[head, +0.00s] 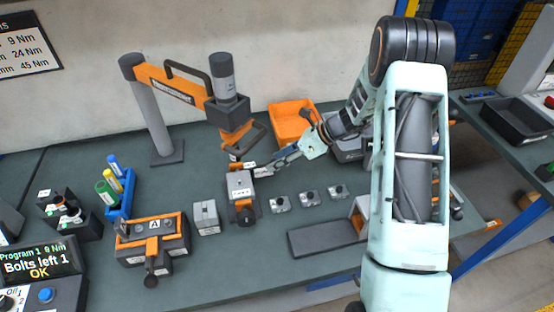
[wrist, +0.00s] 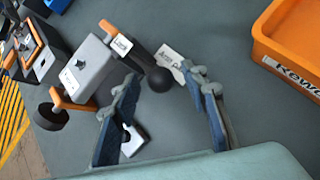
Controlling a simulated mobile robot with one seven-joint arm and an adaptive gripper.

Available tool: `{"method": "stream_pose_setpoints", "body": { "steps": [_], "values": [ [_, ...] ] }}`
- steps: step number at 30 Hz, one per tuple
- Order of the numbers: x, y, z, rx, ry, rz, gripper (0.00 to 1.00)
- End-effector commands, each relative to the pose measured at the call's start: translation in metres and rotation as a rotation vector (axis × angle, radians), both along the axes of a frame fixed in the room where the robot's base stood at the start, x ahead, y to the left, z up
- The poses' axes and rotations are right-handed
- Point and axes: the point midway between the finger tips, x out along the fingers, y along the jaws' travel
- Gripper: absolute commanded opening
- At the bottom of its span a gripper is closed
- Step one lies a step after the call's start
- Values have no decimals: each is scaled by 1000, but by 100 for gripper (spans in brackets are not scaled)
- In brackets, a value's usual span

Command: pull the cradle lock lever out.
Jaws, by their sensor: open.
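The cradle (head: 242,212) stands mid-bench, with a grey block (head: 239,186) in its orange and black frame. In the wrist view the grey block (wrist: 90,72) is at the left. A dark lever with a round black ball knob (wrist: 160,79) sticks out from the cradle's side toward my gripper. My gripper (wrist: 164,92) is open, its two fingers on either side of the knob; I cannot tell whether either touches it. In the head view my gripper (head: 268,170) is at the cradle's right rear, and the knob is not clearly seen there.
An orange bin (head: 291,124) stands behind my gripper. The orange tool arm (head: 175,84) reaches over the bench behind the cradle. Several small grey parts (head: 309,198) lie to the right, with a dark tray (head: 325,238) in front. A grey block (head: 206,217) stands left of the cradle.

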Motion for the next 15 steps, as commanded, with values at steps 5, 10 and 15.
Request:
{"method": "stream_pose_setpoints", "body": {
  "steps": [5, 10, 15],
  "values": [
    [1, 5, -5, 0, -1, 1, 41],
    [1, 5, -5, -1, 0, 1, 41],
    [1, 5, -5, -1, 0, 1, 26]
  ]
}}
